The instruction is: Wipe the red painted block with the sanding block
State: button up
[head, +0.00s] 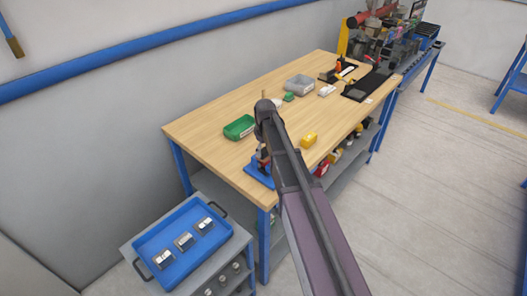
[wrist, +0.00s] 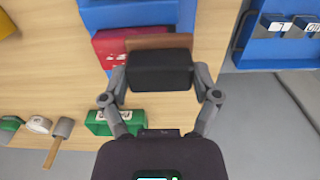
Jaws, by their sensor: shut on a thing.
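My gripper (wrist: 160,78) is shut on a black block with a brown strip along its far edge, which I take to be the sanding block (wrist: 160,70). The red painted block (wrist: 108,48) lies just beyond it in the wrist view, with white marks on its face. The held block overlaps the right part of the red block and hides it. I cannot tell whether the two touch. The red block is beside a blue fixture (wrist: 135,14), which also shows at the bench's near corner in the head view (head: 259,171). My arm hides most of the gripper there.
A blue tray (head: 180,242) with metal parts sits on a cart beside the bench.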

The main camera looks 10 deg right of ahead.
jog(key=shift+w+d, duration=0.45)
jog(key=shift+d, duration=0.15)
jog(key=shift+w+d, duration=0.4)
jog(key=shift+d, duration=0.2)
jog(key=shift+w+d, duration=1.15)
jog(key=shift+d, duration=0.15)
jog(key=shift+r+p, duration=3)
jog(key=shift+r, duration=0.1)
jog(key=shift+r+p, duration=1.4)
jog(key=shift+p, duration=0.15)
jog(key=shift+f, duration=0.15)
